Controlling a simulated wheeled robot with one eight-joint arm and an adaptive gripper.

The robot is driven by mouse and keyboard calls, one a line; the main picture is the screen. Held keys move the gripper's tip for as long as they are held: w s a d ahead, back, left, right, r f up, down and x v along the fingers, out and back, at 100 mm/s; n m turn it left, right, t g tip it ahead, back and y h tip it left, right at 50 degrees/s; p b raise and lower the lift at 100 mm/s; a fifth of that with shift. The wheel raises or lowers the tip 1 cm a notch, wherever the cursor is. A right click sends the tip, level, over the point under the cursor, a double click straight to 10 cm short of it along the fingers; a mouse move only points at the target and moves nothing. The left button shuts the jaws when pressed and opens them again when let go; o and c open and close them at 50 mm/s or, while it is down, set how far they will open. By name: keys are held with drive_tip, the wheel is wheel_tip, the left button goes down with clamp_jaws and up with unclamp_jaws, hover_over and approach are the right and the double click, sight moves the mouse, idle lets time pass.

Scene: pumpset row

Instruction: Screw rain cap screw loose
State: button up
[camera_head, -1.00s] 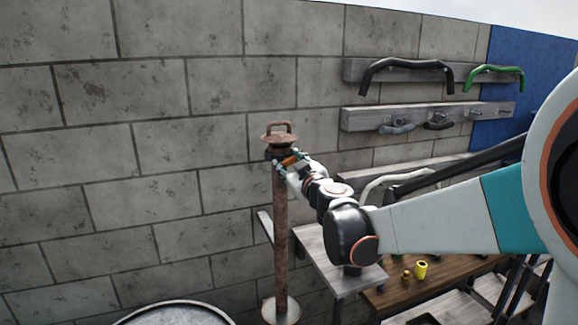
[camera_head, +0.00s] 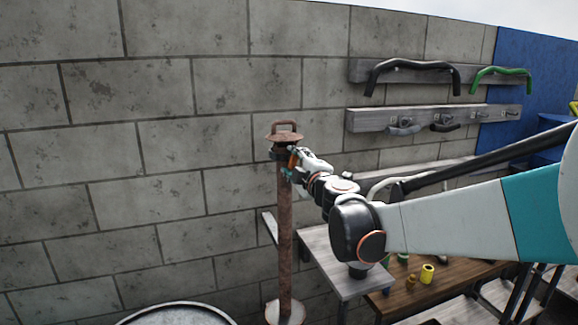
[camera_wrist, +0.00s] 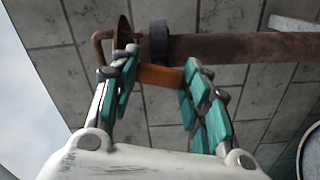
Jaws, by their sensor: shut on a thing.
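The rain cap (camera_head: 285,137) is a rusty disc with a loop handle, on top of an upright rusty pipe (camera_head: 285,220). A dark collar (camera_wrist: 159,42) goes around the pipe just below the cap in the wrist view. An orange-brown screw (camera_head: 293,158) sticks out from the collar; it also shows in the wrist view (camera_wrist: 160,77). My gripper (camera_head: 291,166) comes from the right and is shut on the screw. In the wrist view its teal-padded fingers (camera_wrist: 161,64) lie on either side of the screw. The screw's thread is hidden.
A block wall (camera_head: 180,140) stands close behind the pipe. A grey table (camera_head: 340,270) and a brown bench (camera_head: 455,275) with small parts (camera_head: 427,274) stand below my arm. A drum (camera_head: 175,312) stands at lower left.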

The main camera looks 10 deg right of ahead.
drive_tip(key=shift+n, duration=1.6)
drive_tip(key=o, duration=1.1)
drive_tip(key=shift+c, duration=0.2)
drive_tip(key=shift+s, duration=0.15)
